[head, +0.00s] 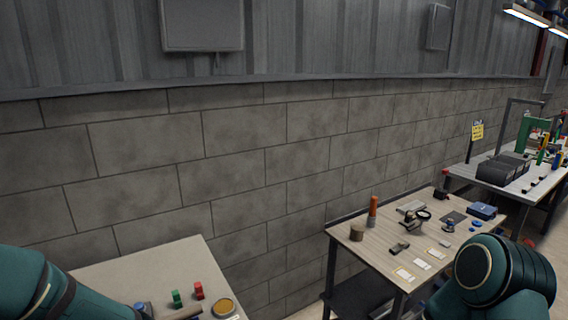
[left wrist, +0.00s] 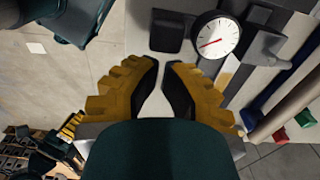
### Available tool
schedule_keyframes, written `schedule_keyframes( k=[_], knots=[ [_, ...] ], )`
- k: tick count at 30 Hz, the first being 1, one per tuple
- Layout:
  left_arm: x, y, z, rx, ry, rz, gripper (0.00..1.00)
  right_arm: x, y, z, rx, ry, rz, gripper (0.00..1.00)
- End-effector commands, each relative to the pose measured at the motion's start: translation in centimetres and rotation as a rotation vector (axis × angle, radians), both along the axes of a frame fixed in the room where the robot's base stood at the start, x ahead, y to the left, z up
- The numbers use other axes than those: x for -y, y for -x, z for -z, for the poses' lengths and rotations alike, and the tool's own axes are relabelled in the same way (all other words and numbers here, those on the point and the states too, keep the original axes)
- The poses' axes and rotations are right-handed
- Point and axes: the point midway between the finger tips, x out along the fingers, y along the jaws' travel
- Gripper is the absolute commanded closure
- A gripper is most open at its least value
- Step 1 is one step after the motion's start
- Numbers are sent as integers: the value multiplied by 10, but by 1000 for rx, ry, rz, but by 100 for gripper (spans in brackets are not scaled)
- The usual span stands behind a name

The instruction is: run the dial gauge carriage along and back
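The dial gauge (left wrist: 216,35), with a round white face and red needle, is at the top of the left wrist view. It sits against grey and dark fixture parts, beside a dark rounded block (left wrist: 167,30). My left gripper (left wrist: 162,66) has stepped yellow fingers with dark inner pads. A narrow gap shows between its tips, and I see nothing held. The tips point toward the dark block and appear just short of it; the depth gap is unclear. In the head view the gauge and left gripper are out of sight. My right gripper is out of view.
In the head view, a near table (head: 150,262) holds a green block (head: 177,298), a red block (head: 198,290) and a yellow-topped round tin (head: 223,307). A second bench (head: 345,232) with small tools stands right. A block wall (head: 240,150) runs behind.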

Motion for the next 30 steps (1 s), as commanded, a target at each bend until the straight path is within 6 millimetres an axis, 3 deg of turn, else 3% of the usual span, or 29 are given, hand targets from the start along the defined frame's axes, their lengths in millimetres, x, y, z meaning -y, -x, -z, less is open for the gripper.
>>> schedule_keyframes(
  k=[14,30],
  knots=[
    [0,0,0,0,0,0,100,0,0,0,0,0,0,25],
    [-14,8,0,0,0,-1,100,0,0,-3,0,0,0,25]
  ],
)
